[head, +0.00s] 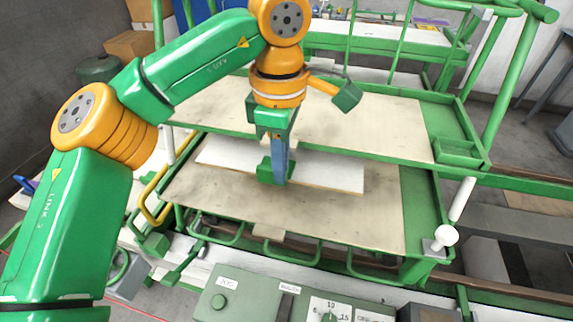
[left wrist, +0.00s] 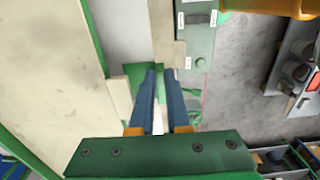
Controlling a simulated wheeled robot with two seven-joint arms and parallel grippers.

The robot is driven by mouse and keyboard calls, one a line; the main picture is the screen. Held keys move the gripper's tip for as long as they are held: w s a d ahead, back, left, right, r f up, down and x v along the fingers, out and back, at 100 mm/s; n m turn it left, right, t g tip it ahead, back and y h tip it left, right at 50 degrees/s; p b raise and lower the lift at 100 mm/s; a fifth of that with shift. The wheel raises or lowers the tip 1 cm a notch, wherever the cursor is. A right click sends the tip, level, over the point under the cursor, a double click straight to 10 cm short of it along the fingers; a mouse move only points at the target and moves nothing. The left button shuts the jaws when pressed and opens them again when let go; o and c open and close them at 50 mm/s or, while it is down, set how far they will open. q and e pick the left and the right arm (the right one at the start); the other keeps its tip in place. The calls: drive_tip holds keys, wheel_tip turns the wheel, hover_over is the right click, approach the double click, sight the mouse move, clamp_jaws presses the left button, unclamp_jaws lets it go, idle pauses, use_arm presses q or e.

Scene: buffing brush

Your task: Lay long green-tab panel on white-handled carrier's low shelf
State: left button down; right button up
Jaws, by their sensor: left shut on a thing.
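The long white panel (head: 335,176) lies level at the low shelf (head: 340,215), under the upper shelf's front edge. I cannot tell whether it touches the shelf. My left gripper (head: 279,176) reaches down in front of the upper shelf, its blue fingers shut on the panel's green tab (head: 265,172). In the left wrist view, the gripper (left wrist: 158,75) closes at a green piece (left wrist: 134,71). The green-framed carrier has a white handle (head: 462,198) at its right. The panel's rear part is partly hidden by the upper shelf. My right gripper is not in view.
The upper shelf (head: 390,125) sits close above the panel. A yellow handle (head: 150,200) stands at the carrier's left, green loops (head: 295,255) along its front. A green control box (head: 245,293) is nearest me. Another green rack (head: 380,40) stands behind.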

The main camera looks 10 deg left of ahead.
use_arm(q)
wheel_tip(320, 180, down, 7)
drive_tip(key=shift+r+p, duration=0.1)
drive_tip(key=shift+p, duration=0.9)
drive_tip(key=shift+s+f+b, duration=0.1)
drive_tip(key=shift+f+b, duration=0.6)
drive_tip(key=shift+b, duration=0.1)
drive_tip(key=c, duration=0.9)
unclamp_jaws()
drive_tip(key=shift+r, duration=0.1)
drive_tip(key=shift+r, duration=0.1)
